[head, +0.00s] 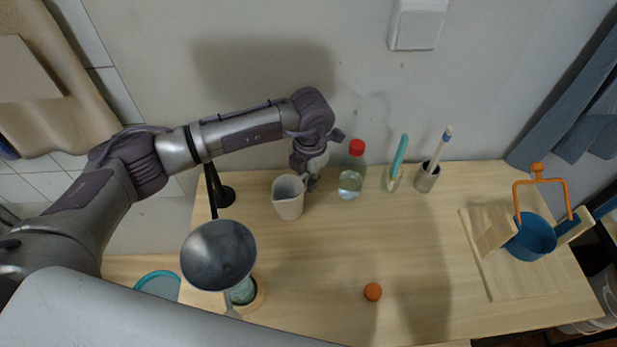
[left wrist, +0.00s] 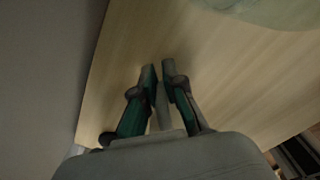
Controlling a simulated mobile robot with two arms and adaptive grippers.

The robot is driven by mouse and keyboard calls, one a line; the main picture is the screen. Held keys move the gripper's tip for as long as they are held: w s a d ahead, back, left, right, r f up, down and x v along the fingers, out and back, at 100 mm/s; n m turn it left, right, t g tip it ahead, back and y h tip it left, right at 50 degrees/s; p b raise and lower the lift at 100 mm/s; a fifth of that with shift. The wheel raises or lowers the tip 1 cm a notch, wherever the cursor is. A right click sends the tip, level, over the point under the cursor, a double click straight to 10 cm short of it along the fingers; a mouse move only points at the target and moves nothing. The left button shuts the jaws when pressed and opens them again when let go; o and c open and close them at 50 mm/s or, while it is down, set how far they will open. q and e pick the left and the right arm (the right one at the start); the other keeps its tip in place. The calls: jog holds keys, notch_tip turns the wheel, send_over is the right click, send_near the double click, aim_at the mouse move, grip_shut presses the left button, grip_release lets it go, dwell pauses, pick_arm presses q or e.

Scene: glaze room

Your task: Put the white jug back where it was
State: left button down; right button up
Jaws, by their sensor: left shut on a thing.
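The white jug (head: 289,197) is upright near the back left of the wooden table (head: 330,250). I cannot tell whether its base touches the tabletop. My left gripper (head: 311,182) comes down from above at the jug's right side and is shut on its handle, which is mostly hidden. In the left wrist view the gripper's fingers (left wrist: 159,73) are close together with a thin pale piece between them. My right gripper is not in view.
A red-capped bottle (head: 350,182) stands close right of the gripper. A holder with a teal tool (head: 398,160) and a grey cup (head: 427,178) follow. A grey cone-shaped shade (head: 218,255) is front left. An orange ball (head: 373,292) and blue bucket (head: 533,238) are right.

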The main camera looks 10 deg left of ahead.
pick_arm(q)
jog(key=shift+f, duration=0.3)
jog(key=c, duration=1.2)
grip_release()
jog(key=shift+c, duration=0.2)
jog(key=shift+r, duration=0.3)
notch_tip(320, 180, up, 12)
jog(key=b, duration=0.3)
jog(key=shift+f, duration=0.15)
jog(key=shift+d, duration=0.1)
